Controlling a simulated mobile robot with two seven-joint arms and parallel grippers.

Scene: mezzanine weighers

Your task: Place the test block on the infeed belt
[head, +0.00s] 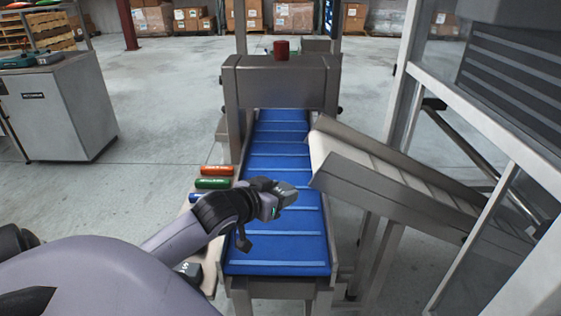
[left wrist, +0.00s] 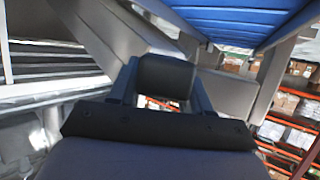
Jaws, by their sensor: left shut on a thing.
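The blue infeed belt (head: 275,160) runs away from me through a grey metal arch. My left gripper (head: 287,194) is over the near half of the belt. In the left wrist view, my left gripper (left wrist: 165,78) is shut on a dark, rounded block, which I take as the test block (left wrist: 166,76). The block sits between the two grey fingers. In the head view I cannot make it out clearly from the fingers. The belt (left wrist: 235,20) also shows at the upper right of the wrist view, apart from the block. My right gripper is not in view.
Orange (head: 217,171), green (head: 213,183) and blue (head: 199,197) bars lie on a ledge left of the belt. A sloped metal chute (head: 365,175) crowds the belt's right side. A grey cabinet (head: 70,110) stands left.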

